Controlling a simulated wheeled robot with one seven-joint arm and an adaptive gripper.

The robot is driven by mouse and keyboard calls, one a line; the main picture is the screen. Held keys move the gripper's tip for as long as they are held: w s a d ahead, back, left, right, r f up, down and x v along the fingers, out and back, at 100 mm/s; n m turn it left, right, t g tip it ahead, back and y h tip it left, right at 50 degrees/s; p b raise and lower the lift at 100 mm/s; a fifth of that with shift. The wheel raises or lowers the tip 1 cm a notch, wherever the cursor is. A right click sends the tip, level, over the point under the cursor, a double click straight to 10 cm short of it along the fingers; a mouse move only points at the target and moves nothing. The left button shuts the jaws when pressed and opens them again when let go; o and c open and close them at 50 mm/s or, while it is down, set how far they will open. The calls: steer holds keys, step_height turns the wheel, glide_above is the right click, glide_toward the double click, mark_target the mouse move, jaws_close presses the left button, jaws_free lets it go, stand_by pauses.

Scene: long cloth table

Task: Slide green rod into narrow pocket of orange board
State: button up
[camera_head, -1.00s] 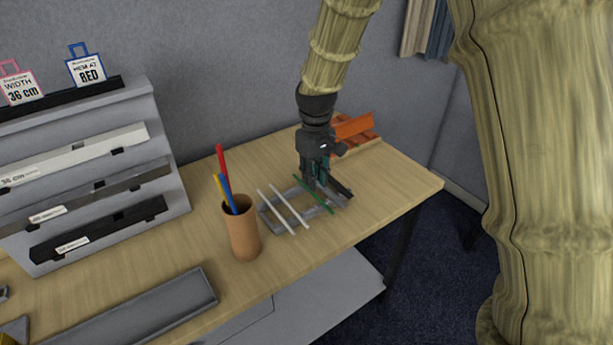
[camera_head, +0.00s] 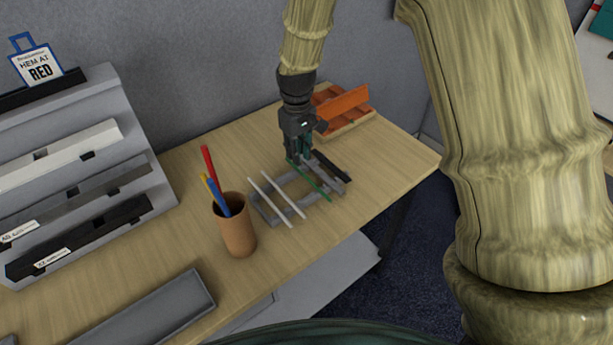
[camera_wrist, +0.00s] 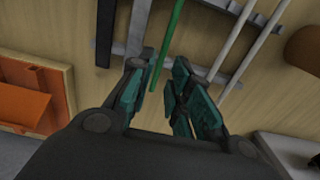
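The green rod (camera_head: 318,184) lies across a grey rack (camera_head: 264,209), beside two pale rods. It also shows in the wrist view (camera_wrist: 174,35), where its near end lies between my fingers with gaps on both sides. My gripper (camera_head: 297,163) points down at the far end of the green rod, fingers apart. The wrist view shows the open fingers (camera_wrist: 158,72); whether they are level with the rod I cannot tell. The orange board (camera_head: 342,104) stands behind and right of the gripper, with a raised panel and compartments. Its narrow pocket cannot be made out clearly.
Two pale rods (camera_head: 284,199) and a black bar (camera_head: 332,167) are on or near the rack. A brown cup (camera_head: 237,235) with coloured sticks stands to the left. A grey stepped display (camera_head: 95,135) and a grey tray (camera_head: 150,314) are further left. The table's right end (camera_head: 405,165) is clear.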

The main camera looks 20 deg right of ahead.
mark_target(301, 171)
steer(key=shift+w+f, duration=0.1)
steer(key=shift+f, duration=0.15)
steer(key=shift+s+f+p, duration=0.15)
steer(key=shift+s+p, duration=0.1)
steer(key=shift+p, duration=0.15)
steer(key=shift+s+d+f+p, duration=0.1)
steer(key=shift+s+f+p, duration=0.45)
steer(key=shift+s+f, duration=0.1)
steer(key=f, duration=0.2)
steer(key=shift+w+f, duration=0.35)
steer(key=shift+w, duration=0.05)
steer(key=shift+s, duration=0.2)
jaws_close()
